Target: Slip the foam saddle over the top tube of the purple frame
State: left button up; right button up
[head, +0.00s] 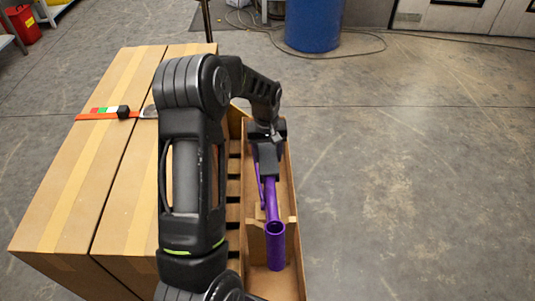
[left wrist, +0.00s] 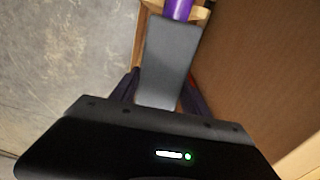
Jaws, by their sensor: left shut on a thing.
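The purple frame (head: 272,205) lies in a long open cardboard box, with an open tube end towards me. The foam saddle (head: 268,164) is a dark grey block in line with the purple tube, which shows beyond its near end. My left gripper (head: 266,143) is shut on the saddle at its far end, above the box. In the left wrist view the saddle (left wrist: 170,58) extends from between the fingers (left wrist: 158,98), and the purple tube (left wrist: 179,8) shows past its end. I cannot tell whether the saddle touches the tube. My right gripper is out of view.
The open box (head: 292,205) has thin side walls and a cross support under the tube. Closed cartons (head: 85,165) stand left, with an orange strap (head: 98,115) on top. A blue barrel (head: 313,25) stands behind. The floor at right is clear.

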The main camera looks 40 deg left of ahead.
pick_arm(q)
jog(key=shift+f, duration=0.25)
jog(key=o, duration=1.4)
jog(key=shift+r, duration=0.1)
notch_tip(320, 180, up, 8)
jog(key=shift+s+f, duration=0.15)
dwell(0.6)
